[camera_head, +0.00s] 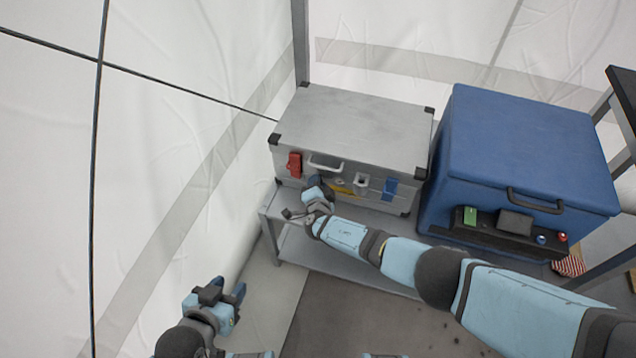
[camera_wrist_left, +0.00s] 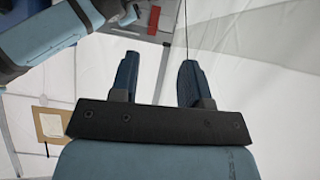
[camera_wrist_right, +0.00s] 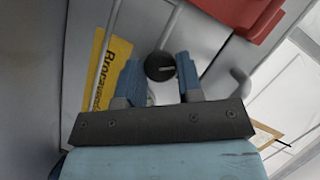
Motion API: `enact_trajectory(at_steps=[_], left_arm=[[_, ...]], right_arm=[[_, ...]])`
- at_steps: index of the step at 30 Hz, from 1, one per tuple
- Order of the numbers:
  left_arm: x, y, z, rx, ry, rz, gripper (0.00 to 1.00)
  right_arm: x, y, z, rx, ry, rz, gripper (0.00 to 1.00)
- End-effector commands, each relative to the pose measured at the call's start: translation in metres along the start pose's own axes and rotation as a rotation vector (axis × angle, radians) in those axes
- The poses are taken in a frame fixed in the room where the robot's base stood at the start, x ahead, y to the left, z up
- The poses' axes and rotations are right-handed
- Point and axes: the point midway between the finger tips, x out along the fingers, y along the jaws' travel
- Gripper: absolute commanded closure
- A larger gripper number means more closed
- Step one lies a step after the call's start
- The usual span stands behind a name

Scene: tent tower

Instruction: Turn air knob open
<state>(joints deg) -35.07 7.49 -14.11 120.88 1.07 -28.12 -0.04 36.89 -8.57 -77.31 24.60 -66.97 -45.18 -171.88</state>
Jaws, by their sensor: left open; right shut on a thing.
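The air knob (camera_wrist_right: 160,66) is a small round black knob with a light slot across its face, on the front of a grey case (camera_head: 350,118). In the right wrist view it sits between the two blue fingertips of my right gripper (camera_wrist_right: 160,76), which is shut on it. In the head view my right gripper (camera_head: 315,187) is at the case's front and hides the knob. My left gripper (camera_head: 228,288) is open and empty, low at the left, well away from the case. Its two fingers stand apart in the left wrist view (camera_wrist_left: 158,75).
The case has a red latch (camera_head: 294,165), a blue latch (camera_head: 390,188) and a yellow label (camera_wrist_right: 108,72). It stands on a grey shelf (camera_head: 290,238). A blue box (camera_head: 525,140) stands to its right. White tent wall (camera_head: 180,100) lies at the left.

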Motion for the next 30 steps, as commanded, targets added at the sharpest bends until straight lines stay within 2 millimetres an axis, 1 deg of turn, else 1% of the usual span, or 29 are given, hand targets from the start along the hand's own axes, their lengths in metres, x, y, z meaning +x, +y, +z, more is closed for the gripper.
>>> enact_trajectory(at_steps=[8,9,11,12,19,23,26,29,30], left_arm=[[0.0,0.0,0.0,0.0,0.001,-0.001,0.57],[0.0,0.0,-0.001,0.0,0.001,-0.001,0.57],[0.0,0.0,-0.001,0.0,0.001,-0.001,0.57],[0.0,0.0,-0.001,-0.001,0.002,-0.001,0.57],[0.0,0.0,-0.002,-0.001,0.003,-0.001,0.57],[-0.004,0.0,-0.008,-0.003,0.003,-0.001,0.57],[-0.01,0.001,-0.016,-0.01,-0.002,0.0,0.57],[-0.016,0.001,-0.025,-0.02,-0.01,-0.001,0.57],[-0.019,0.001,-0.027,-0.025,-0.016,-0.001,0.57]], right_arm=[[0.001,-0.001,-0.002,0.0,0.003,-0.001,0.9],[0.001,-0.001,-0.002,0.0,0.003,-0.001,0.57],[0.001,-0.001,-0.002,0.0,0.002,-0.001,0.43],[0.001,0.0,-0.001,0.0,0.002,-0.001,0.42],[0.0,0.0,-0.001,0.0,0.001,-0.001,0.42],[-0.006,-0.002,-0.002,0.0,0.0,0.0,0.42],[-0.019,-0.004,-0.003,0.001,-0.002,0.001,0.42],[-0.038,-0.005,-0.004,0.001,-0.002,0.002,0.42],[-0.048,-0.006,-0.005,0.001,-0.002,0.002,0.42]])
